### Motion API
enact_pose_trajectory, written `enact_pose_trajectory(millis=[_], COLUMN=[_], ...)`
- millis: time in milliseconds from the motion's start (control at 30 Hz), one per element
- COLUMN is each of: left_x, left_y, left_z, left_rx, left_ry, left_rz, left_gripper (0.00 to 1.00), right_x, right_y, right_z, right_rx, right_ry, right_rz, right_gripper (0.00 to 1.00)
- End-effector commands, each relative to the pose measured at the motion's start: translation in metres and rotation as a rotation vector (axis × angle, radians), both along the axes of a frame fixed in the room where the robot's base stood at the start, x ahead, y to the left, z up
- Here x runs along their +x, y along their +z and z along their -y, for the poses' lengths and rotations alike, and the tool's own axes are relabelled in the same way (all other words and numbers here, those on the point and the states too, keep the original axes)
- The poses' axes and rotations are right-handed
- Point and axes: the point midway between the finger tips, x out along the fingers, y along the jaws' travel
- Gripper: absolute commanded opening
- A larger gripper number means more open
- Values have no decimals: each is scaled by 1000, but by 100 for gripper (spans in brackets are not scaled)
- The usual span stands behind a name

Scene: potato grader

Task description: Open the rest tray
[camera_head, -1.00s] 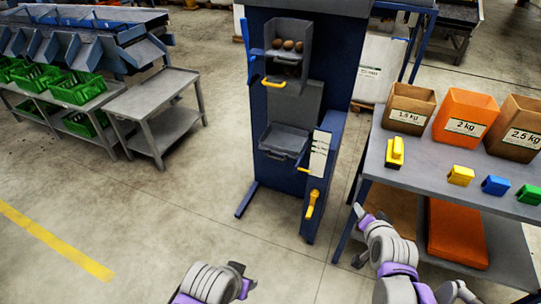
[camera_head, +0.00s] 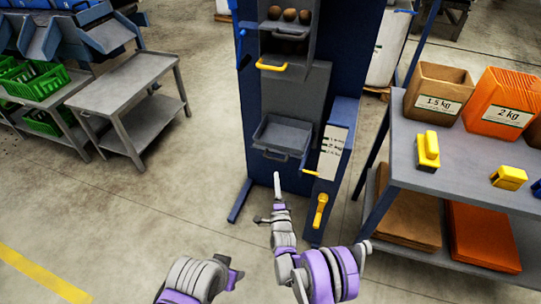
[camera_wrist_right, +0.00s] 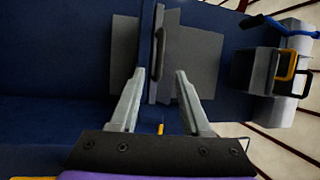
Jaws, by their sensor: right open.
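The grey lower tray (camera_head: 284,131), which I take to be the rest tray, sits in the front of the dark blue machine (camera_head: 344,45). Its grey bar handle (camera_head: 276,155) is on its front; in the right wrist view the handle (camera_wrist_right: 159,52) appears ahead, between the fingers. My right gripper (camera_head: 268,197) is open and empty, just below and in front of that handle, apart from it as far as I can see. It also shows in the right wrist view (camera_wrist_right: 160,75). My left gripper (camera_head: 236,272) is low in the head view, away from the tray; its jaws are unclear.
Above is a bin (camera_head: 289,35) with a yellow handle (camera_head: 285,66) and several potatoes. A yellow lever (camera_head: 320,210) is at the machine's lower right. The right table (camera_head: 455,165) carries labelled boxes. A grey cart (camera_head: 125,85) stands left; floor between is clear.

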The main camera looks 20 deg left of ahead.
Motion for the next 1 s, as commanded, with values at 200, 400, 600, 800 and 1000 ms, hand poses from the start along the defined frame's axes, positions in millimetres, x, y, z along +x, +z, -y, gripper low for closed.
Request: enact_pose_trajectory(millis=[200, 400, 600, 800, 1000], left_x=[0, 0, 0, 0, 0], left_y=[-2, -4, -7, -9, -9], left_z=[0, 0, 0, 0, 0], left_rx=[0, 0, 0, 0, 0], left_ry=[0, 0, 0, 0, 0], left_rz=[-1, -1, -2, -3, -3], left_gripper=[50, 50, 50, 50, 50], right_x=[12, 47, 78, 94, 98], right_y=[-2, 4, 9, 12, 14], right_z=[-7, -20, -32, -38, -40], right_rx=[17, 16, 14, 14, 13], right_ry=[1, 1, 2, 2, 1], right_rz=[6, 5, 6, 6, 5], right_gripper=[47, 47, 47, 47, 47])
